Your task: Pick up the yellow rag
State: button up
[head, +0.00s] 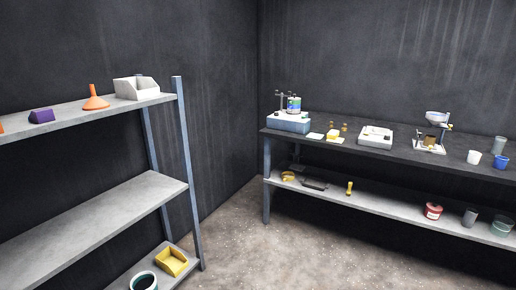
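I cannot tell for certain which thing is the yellow rag. A small flat pale-yellow piece (336,136) lies on the dark bench top beside another pale flat piece (315,136). A low yellow-brown thing (288,177) lies at the left end of the bench's lower shelf, too small to make out. A yellow open bin-like thing (172,262) stands on the bottom level of the left rack. My gripper is not in view.
The bench (375,138) holds a blue-based device (289,124), a white scale (376,136), a stand with a bowl (432,135) and cups.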

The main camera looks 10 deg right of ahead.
aim_at(333, 134)
jog(key=i, duration=1.1)
jog(key=i+z, duration=0.1)
jog(key=i, duration=0.95)
jog(key=i+j, duration=0.15)
jog(key=i, duration=0.9)
jog(key=i+j, duration=0.15)
jog(key=i, duration=0.95)
jog(key=l+z, duration=0.05)
